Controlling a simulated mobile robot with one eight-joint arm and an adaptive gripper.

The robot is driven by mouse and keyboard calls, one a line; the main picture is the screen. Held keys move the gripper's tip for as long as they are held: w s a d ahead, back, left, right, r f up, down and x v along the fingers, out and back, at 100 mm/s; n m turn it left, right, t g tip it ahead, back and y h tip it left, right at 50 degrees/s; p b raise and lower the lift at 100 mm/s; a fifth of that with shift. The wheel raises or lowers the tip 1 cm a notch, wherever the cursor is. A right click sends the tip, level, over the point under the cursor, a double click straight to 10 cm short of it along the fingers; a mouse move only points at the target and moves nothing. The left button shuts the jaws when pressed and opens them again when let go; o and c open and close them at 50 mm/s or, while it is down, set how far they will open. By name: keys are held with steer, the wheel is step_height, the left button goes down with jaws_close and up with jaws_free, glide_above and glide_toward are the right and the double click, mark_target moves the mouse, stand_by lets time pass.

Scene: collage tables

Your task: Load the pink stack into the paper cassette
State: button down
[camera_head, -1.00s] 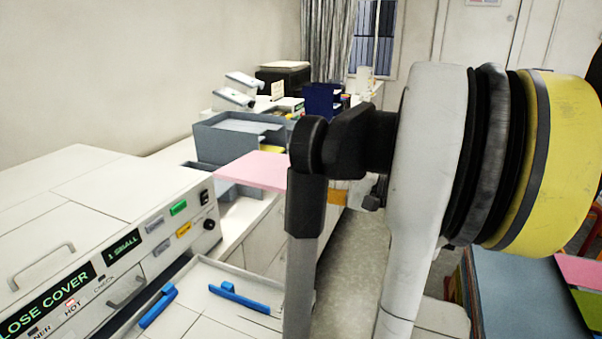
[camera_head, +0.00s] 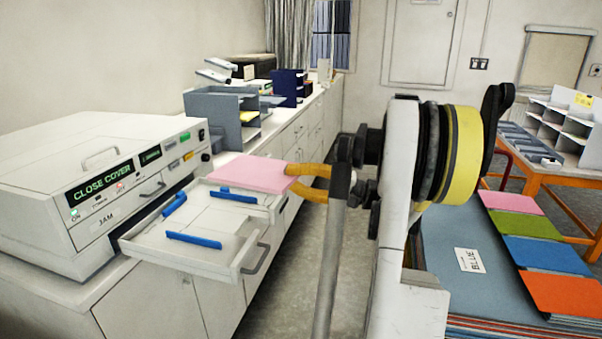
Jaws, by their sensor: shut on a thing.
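The pink stack (camera_head: 247,173) is a flat pink sheaf, held roughly level. It appears over the far end of the paper cassette (camera_head: 205,263); I cannot tell how high it is or whether it touches. My gripper (camera_head: 300,180) has orange fingers and is shut on the stack's right edge. The cassette is a white open drawer pulled out from the white copier (camera_head: 85,193), with a grey handle at its front. Two blue guides, one at the left (camera_head: 174,203) and one nearer the front (camera_head: 193,240), lie in it, and a third blue bar (camera_head: 233,196) shows beside the stack.
Grey trays (camera_head: 215,109) stand behind on the counter. At right are a table with coloured sheets (camera_head: 530,226) and a white sorter (camera_head: 565,123). Bare floor (camera_head: 300,300) lies between.

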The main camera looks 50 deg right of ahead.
steer(key=w+f+y+b, duration=0.1)
steer(key=w+f+b, duration=0.1)
steer(key=w+f, duration=0.2)
steer(key=w+a+f+n+b, duration=0.1)
steer(key=w+f+b, duration=0.1)
steer(key=f, duration=0.5)
steer(key=w+a+f+g+y+b, duration=0.1)
steer(key=w+f+b, duration=0.2)
steer(key=w+f, duration=0.2)
steer(key=shift+w+f+n+y, duration=0.3)
steer(key=shift+w+f, duration=0.05)
steer(key=shift+f, duration=0.15)
steer(key=shift+f+b, duration=0.5)
steer(key=shift+f, duration=0.05)
steer(key=c, duration=1.5)
jaws_free()
steer(key=shift+d, duration=0.1)
steer(key=v, duration=1.2)
steer(key=shift+r, duration=0.1)
